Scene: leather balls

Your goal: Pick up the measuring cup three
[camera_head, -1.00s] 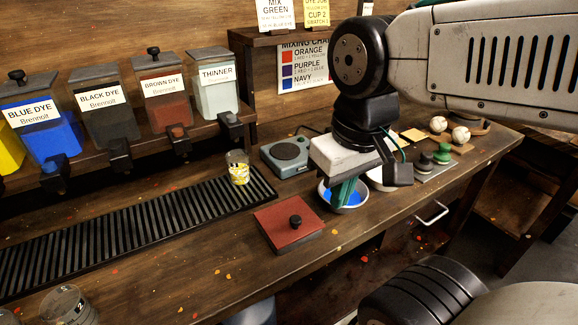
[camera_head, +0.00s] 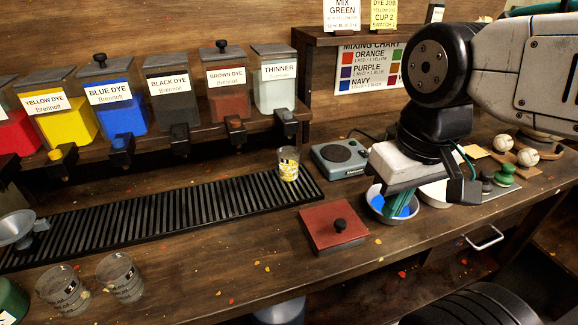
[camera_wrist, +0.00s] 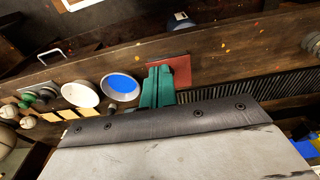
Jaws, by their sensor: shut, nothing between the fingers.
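Three clear measuring cups show in the head view. One cup with yellow contents or markings (camera_head: 289,165) stands upright at the right end of the black slatted tray. Two others stand at the lower left, an outer cup (camera_head: 62,290) and an inner cup (camera_head: 122,277). Their numbers are too small to read surely, so I cannot tell which is three. My gripper (camera_head: 402,204) has green fingers pointing down, shut and empty, over or beside the bowl of blue dye, well right of all the cups. In the wrist view the fingers (camera_wrist: 157,87) are together.
A bowl of blue dye (camera_head: 377,204) is by my fingers. The slatted tray (camera_head: 150,225) runs left below the dye dispensers. The bench front is mostly clear.

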